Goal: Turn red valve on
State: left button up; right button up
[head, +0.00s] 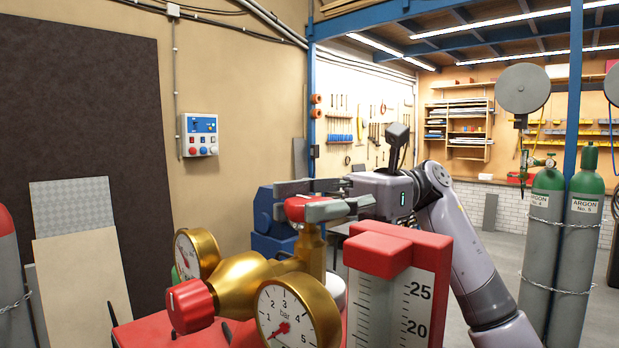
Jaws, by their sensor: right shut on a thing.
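A red valve handle (297,211) sits on top of an upright brass stem (312,255), near the middle of the head view. My right gripper (298,200) comes in from the right and is shut on this handle, with one finger on its far side and one on its near side. The fingers hide part of the handle. A brass regulator body (240,278) joins the stem. It carries a red knob (190,306) at the front left and a white gauge (298,316) marked in bar. My left gripper is out of view.
A second gauge (187,256) faces left on the regulator. A red-topped flow scale (395,258) stands close on the right, below my right arm. Chained green-topped argon cylinders (545,240) stand further right. A control box (199,135) hangs on the wall.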

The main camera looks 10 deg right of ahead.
jog(key=n+g+h+p, duration=0.2)
jog(key=g, duration=0.1)
jog(key=n+g+h+p, duration=0.1)
jog(key=g, duration=0.1)
jog(key=shift+r+n, duration=0.3)
jog(key=shift+n, duration=0.1)
jog(key=shift+f+n+g+h+p, duration=0.15)
jog(key=shift+n+g+h+p, duration=0.55)
jog(key=shift+g+h+p, duration=0.15)
jog(key=shift+f, duration=0.1)
jog(key=o, duration=1.2)
